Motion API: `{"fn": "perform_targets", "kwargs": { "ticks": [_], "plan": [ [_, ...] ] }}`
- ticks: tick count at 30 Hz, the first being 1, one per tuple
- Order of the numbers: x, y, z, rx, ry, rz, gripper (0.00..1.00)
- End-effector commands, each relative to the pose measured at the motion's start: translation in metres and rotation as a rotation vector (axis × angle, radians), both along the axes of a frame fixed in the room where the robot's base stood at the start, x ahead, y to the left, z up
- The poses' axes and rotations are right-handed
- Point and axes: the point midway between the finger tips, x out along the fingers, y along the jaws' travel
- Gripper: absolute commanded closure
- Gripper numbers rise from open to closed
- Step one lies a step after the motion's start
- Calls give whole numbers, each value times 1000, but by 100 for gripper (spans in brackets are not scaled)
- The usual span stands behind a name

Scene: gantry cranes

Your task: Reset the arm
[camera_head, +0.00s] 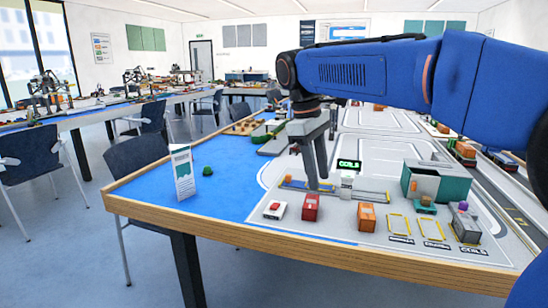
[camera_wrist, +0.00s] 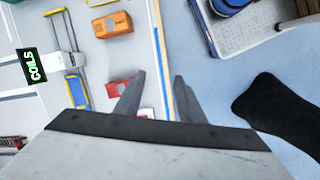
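My blue and black arm reaches in from the right in the head view and bends down at the wrist. My gripper (camera_head: 318,180) points down over the front part of the model yard on the table (camera_head: 225,218). In the wrist view the two fingers of my gripper (camera_wrist: 158,92) stand apart with nothing between them. The table's wooden edge and the floor show beyond the gap. I cannot tell the exact height of the fingertips above the table.
A leaflet (camera_head: 183,173) stands on the clear blue area at left. Chairs stand beyond.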

Motion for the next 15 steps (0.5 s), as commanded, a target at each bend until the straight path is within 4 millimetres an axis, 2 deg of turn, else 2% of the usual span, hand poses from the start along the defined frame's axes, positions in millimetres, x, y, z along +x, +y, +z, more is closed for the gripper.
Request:
{"fn": "perform_targets", "kwargs": {
  "ticks": [1,6,15],
  "plan": [
    [-11,-15,-2,17,-21,-37,64],
    [-44,-55,-18,68,-90,-154,64],
    [-108,-111,-58,162,-212,-371,64]
  ]
}}
